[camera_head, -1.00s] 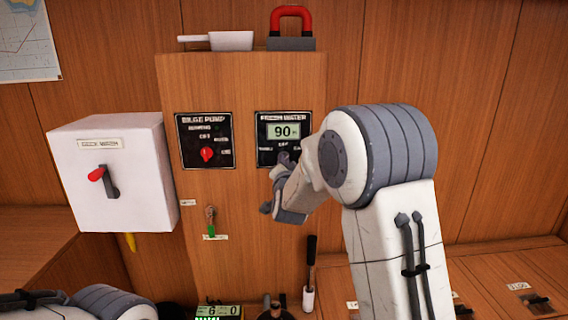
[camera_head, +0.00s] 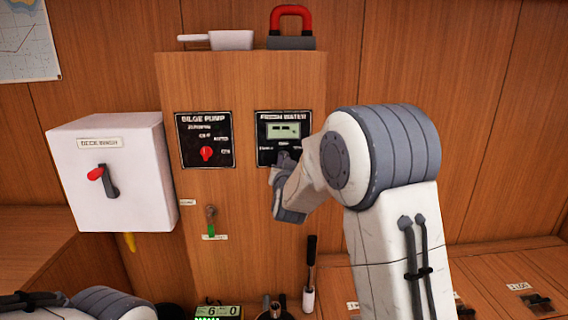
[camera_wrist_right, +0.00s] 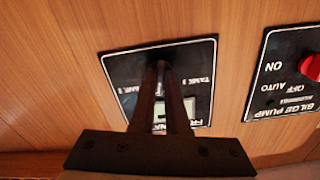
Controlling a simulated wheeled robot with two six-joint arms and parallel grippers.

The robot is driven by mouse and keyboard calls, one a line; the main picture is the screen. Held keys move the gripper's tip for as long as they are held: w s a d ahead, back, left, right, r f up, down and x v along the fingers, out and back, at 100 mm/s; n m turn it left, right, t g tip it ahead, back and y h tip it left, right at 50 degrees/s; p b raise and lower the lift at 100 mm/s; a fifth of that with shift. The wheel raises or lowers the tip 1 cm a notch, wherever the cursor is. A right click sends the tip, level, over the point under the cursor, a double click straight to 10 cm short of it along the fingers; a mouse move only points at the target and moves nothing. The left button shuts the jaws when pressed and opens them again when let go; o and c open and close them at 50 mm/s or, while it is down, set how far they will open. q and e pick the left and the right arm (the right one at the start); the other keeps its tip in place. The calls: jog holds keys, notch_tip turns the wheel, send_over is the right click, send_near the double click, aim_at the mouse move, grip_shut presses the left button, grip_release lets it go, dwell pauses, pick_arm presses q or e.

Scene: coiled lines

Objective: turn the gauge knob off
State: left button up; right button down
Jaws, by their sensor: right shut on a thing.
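The black FRESH WATER gauge panel (camera_head: 262,142) is on the wooden cabinet front. Its display (camera_head: 284,131) shows dashes. My right gripper (camera_head: 285,160) is at the lower part of this panel, and the arm comes from the right. In the right wrist view the same panel (camera_wrist_right: 196,62) lies behind the two dark fingers (camera_wrist_right: 160,68). The fingers are close together, shut on the gauge knob, which they hide. Some of the panel's lettering and part of the display are also covered. My left gripper is out of view; only part of that arm shows at bottom left.
The BILGE PUMP panel (camera_head: 188,150) with its red knob (camera_head: 206,153) is just left. A white DECK WASH box (camera_head: 75,190) with a red-tipped lever sticks out further left. A small key-like item (camera_head: 210,219) hangs below. A red-and-grey object (camera_head: 291,42) stands on the cabinet top.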

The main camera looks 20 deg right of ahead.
jog(key=shift+n, duration=1.2)
jog(key=c, duration=0.9)
grip_release()
jog(key=v, duration=1)
jog(key=shift+s, duration=0.2)
jog(key=shift+a, duration=0.1)
